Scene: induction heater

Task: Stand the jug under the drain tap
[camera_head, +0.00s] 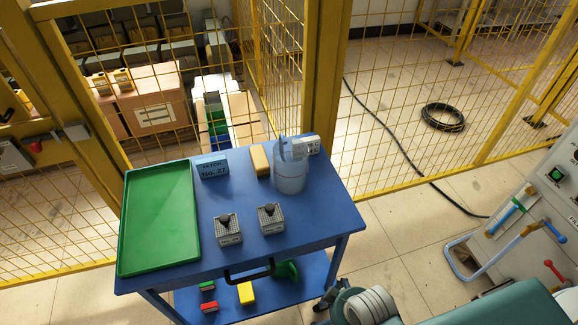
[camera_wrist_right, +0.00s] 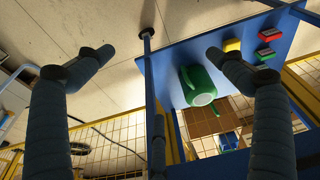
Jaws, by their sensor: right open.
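The jug (camera_head: 290,178), pale and translucent with a handle on its upper left, stands upright on the back right part of the blue cart's top (camera_head: 325,205). On the machine panel at the right edge are a blue-handled fitting (camera_head: 506,219) and a red-handled fitting (camera_head: 553,268); I cannot tell which is the drain tap. The jug is not visible there. My left gripper is not in view.
The cart also holds a green tray (camera_head: 160,215), a blue labelled box (camera_head: 212,167) and two grey blocks with dark knobs (camera_head: 228,229). Yellow mesh fencing stands behind. A black hose (camera_head: 440,117) lies on the floor.

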